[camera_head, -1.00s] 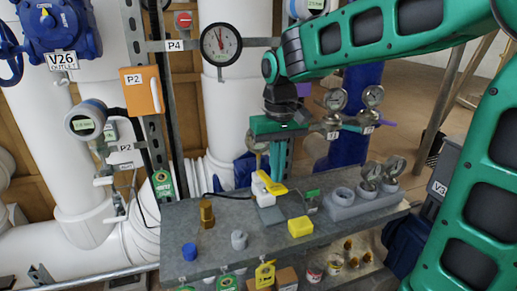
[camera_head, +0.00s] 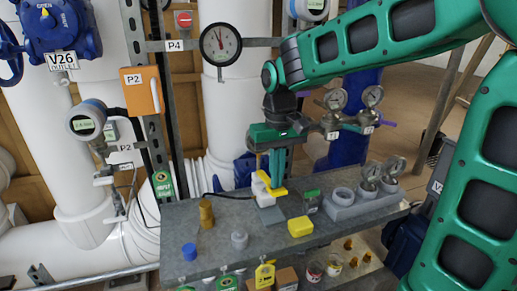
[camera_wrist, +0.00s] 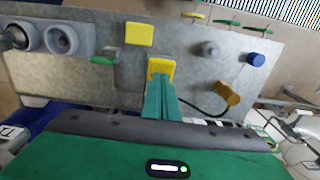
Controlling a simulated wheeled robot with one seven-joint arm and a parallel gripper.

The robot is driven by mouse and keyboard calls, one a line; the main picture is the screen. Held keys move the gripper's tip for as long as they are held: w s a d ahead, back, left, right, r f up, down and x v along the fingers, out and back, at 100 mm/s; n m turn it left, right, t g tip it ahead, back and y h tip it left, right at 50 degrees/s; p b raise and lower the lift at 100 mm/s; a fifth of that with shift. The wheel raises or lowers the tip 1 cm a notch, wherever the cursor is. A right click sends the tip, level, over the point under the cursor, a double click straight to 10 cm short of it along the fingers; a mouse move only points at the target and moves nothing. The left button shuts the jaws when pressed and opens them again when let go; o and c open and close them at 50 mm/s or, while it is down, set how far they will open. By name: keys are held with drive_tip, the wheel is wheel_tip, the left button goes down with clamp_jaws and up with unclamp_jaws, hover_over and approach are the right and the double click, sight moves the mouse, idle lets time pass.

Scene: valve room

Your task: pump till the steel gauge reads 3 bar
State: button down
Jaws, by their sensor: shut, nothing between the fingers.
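A small white pump (camera_head: 262,191) with a yellow lever (camera_head: 278,192) stands on the grey bench. My gripper (camera_head: 276,180) points down with shut, empty fingers, its tips at the lever. In the wrist view the shut fingers (camera_wrist: 159,84) reach the yellow lever (camera_wrist: 162,66) and appear to touch it. Which gauge the pump feeds, I cannot tell.
A black hose (camera_head: 232,197) runs left from the pump.

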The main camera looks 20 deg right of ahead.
drive_tip(key=shift+f, duration=0.5)
drive_tip(key=shift+r, duration=2.55)
drive_tip(key=shift+f, duration=2.55)
drive_tip(key=shift+r, duration=2.55)
